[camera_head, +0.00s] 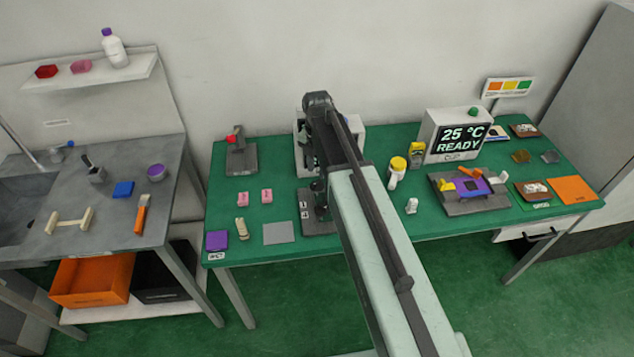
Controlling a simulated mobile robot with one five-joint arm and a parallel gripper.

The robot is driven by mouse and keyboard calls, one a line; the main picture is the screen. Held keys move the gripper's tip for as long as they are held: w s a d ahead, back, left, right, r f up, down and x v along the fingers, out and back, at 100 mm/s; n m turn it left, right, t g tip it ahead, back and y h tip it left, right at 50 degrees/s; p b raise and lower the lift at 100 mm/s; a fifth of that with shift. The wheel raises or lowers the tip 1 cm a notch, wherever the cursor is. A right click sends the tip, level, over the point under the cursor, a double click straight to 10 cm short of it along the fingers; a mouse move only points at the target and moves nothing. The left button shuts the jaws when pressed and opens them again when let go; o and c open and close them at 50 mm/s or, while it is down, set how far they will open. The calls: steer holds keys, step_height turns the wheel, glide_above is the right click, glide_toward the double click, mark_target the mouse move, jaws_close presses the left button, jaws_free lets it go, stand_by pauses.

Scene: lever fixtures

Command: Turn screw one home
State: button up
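A dark grey plate (312,226) with small white tags on its left side lies on the green table, left of my arm. My gripper (319,200) points down over this plate, at the end of my arm. Its fingers are dark and small against the dark plate, so I cannot tell whether they are open, shut or touching anything. I cannot make out screw one; my gripper and arm cover part of the plate.
A pale grey box (300,160) stands behind my gripper. To the left are a grey square (279,232), pink blocks (267,196) and a fixture with a red part (240,158). To the right are a yellow-lidded bottle (396,172) and a display reading "25 °C READY" (460,138).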

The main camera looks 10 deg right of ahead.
mark_target(317, 181)
step_height(317, 181, down, 6)
steer(key=b, duration=0.4)
steer(key=shift+r, duration=0.35)
jaws_close()
